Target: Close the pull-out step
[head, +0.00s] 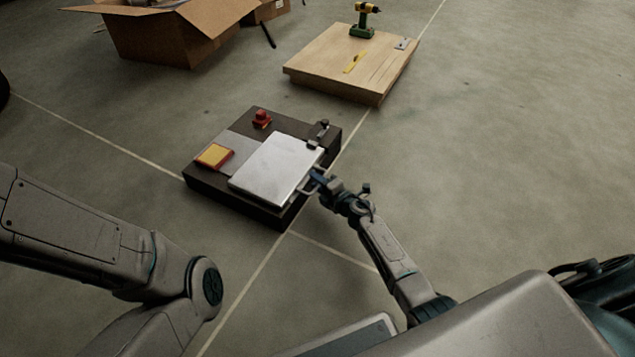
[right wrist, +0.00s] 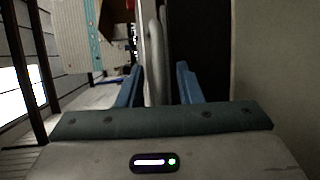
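The pull-out step appears to be the light metal plate (head: 275,170) on the low dark unit (head: 262,218) in the middle of the head view. A thin pale handle (head: 306,187) shows at its right edge. My right gripper (head: 316,178) is at this edge. In the right wrist view its two blue fingers (right wrist: 160,82) stand apart, with an upright pale grey bar (right wrist: 154,45), probably the handle, between them. Gaps show beside the bar, so the fingers do not look shut on it. My left arm is at the left, but its gripper is out of view.
On the dark unit are a red knob-like object (head: 262,119), a yellow-and-red box (head: 215,155) and a small dark clamp-like part (head: 319,132). Behind stand a wooden platform (head: 335,62) with a drill (head: 364,20), and a cardboard box (head: 150,38). The floor at right is clear.

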